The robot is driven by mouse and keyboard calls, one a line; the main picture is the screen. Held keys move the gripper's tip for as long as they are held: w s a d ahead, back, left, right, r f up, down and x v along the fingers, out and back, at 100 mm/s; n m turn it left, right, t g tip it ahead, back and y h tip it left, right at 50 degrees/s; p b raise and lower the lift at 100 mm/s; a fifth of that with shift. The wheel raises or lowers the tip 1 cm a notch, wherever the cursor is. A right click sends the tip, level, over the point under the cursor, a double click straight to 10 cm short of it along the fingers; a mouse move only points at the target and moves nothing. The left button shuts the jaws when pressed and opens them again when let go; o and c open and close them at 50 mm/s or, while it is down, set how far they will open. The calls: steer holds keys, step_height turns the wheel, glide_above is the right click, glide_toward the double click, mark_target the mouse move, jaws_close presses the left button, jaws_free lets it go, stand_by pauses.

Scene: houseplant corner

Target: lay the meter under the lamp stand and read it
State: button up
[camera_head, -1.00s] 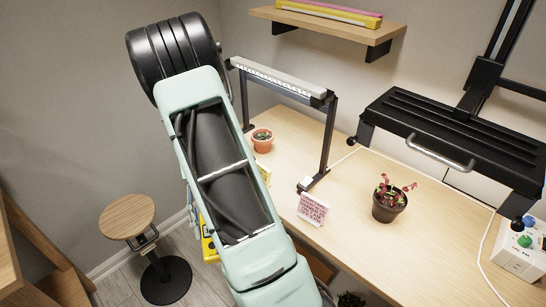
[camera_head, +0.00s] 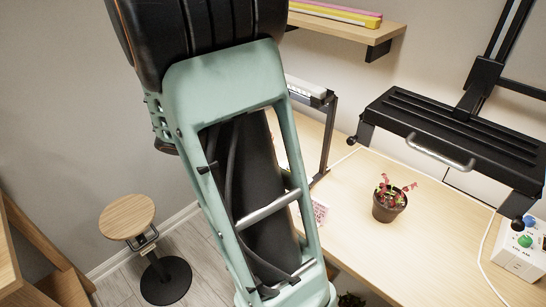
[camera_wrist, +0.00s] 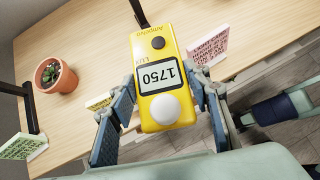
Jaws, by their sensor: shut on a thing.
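The meter (camera_wrist: 160,50) is yellow, with a round white sensor dome, a dark button and a display. The display appears upside down in the wrist view and seems to read 1750, marked LUX. My gripper (camera_wrist: 163,98) is shut on the meter's sides, near the dome end. The desk lies behind the meter; I cannot tell the gap between them. The lamp stand (camera_head: 330,135) stands on the desk in the head view, its light bar and left part mostly hidden by my arm. Dark posts (camera_wrist: 28,108) show at the wrist view's left and top. My gripper is hidden in the head view.
A cactus in a terracotta pot (camera_wrist: 56,76) and small cards (camera_wrist: 98,102) stand near the meter.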

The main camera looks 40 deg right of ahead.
steer(key=d+r+n+t, duration=0.1)
steer(key=w+d+r+n+t, duration=0.1)
steer(key=shift+w+d+r+n, duration=0.2)
steer(key=shift+w+n, duration=0.1)
steer(key=shift+n, duration=0.1)
steer(key=shift+w+d, duration=0.15)
steer(key=shift+d, duration=0.05)
steer(key=shift+w+d+t, duration=0.2)
steer(key=shift+d+t, duration=0.1)
steer(key=w+d+f, duration=0.2)
steer(key=d+f, duration=0.1)
steer(key=w+d+f+b, duration=0.1)
steer(key=w+d+f, duration=0.2)
steer(key=d, duration=0.1)
steer(key=w+d+f, duration=0.2)
steer(key=d+f, duration=0.1)
steer(key=shift+w+d+b, duration=0.15)
steer(key=shift+d+b, duration=0.05)
steer(key=shift+b, duration=0.2)
steer(key=shift+w+d+f, duration=0.15)
steer(key=shift+d+f, duration=0.1)
steer(key=shift+f, duration=0.15)
step_height(320, 180, down, 3)
steer(key=shift+f+b, duration=0.1)
steer(key=shift+b, duration=0.45)
